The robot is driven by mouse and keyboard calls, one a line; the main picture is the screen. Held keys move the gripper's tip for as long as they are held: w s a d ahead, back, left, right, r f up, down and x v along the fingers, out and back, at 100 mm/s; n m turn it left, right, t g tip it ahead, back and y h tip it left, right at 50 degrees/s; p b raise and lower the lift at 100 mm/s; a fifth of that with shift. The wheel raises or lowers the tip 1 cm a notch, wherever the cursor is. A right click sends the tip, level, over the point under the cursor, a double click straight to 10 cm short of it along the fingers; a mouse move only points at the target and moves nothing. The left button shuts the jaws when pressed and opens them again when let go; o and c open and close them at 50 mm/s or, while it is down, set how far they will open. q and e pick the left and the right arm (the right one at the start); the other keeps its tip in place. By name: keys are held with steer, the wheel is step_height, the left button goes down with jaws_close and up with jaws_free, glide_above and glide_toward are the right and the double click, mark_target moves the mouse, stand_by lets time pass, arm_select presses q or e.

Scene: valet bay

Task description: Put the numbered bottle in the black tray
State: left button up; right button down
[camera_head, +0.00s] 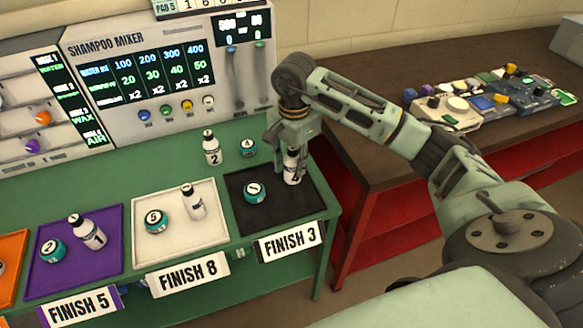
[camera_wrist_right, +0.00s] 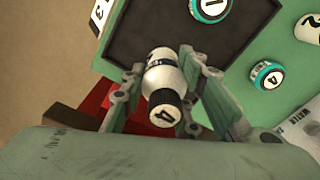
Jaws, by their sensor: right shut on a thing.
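A white bottle with a black cap numbered 4 (camera_head: 292,177) is held in my right gripper (camera_head: 292,158), over the back right part of the black tray (camera_head: 298,205). In the right wrist view, the fingers (camera_wrist_right: 168,82) close on both sides of the bottle (camera_wrist_right: 163,70), with its cap facing the camera. Whether its base touches the tray is unclear. A teal jar marked 1 (camera_head: 255,192) stands in the black tray, left of the bottle. My left gripper is not in view.
Bottle 2 (camera_head: 211,148) and a teal jar (camera_head: 248,147) stand on the green table behind the trays. A white tray (camera_head: 150,222) and a purple tray (camera_head: 110,262) hold a jar and bottle each. A dark bench (camera_head: 360,150) with control boxes stands right.

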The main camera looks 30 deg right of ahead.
mark_target(292, 171)
steer(key=shift+w+d+f, duration=0.2)
steer(key=shift+w+f, duration=0.2)
steer(key=shift+w, duration=0.25)
step_height(292, 171, down, 4)
steer(key=shift+r+p, duration=0.1)
steer(key=shift+p, duration=0.6)
steer(key=shift+f, duration=0.25)
steer(key=c, duration=1.4)
jaws_free()
steer(key=shift+o, duration=0.2)
